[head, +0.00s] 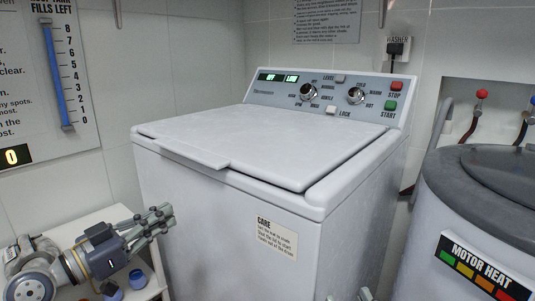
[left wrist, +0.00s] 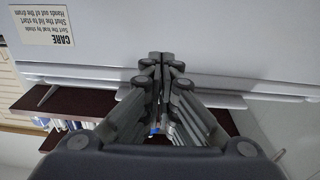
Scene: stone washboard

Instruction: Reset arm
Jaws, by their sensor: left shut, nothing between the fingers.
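My left gripper (head: 166,216) is at the lower left of the head view, in front of the washer's left side and above a low white shelf. Its fingers are together with nothing between them. In the left wrist view the closed fingertips (left wrist: 161,58) point at the washer's white wall, and I cannot tell the gap to it. The white washer (head: 220,230) stands in the middle with its lid (head: 250,140) down. Small grey tips (head: 365,294) at the bottom edge may be my right gripper; too little shows to tell its state.
The washer's panel (head: 335,92) has two knobs and lit labels. A grey round tub marked MOTOR HEAT (head: 485,270) stands close on the right. The white shelf (head: 85,225) at lower left holds small blue-topped items (head: 137,279). A level gauge (head: 55,75) hangs on the left wall.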

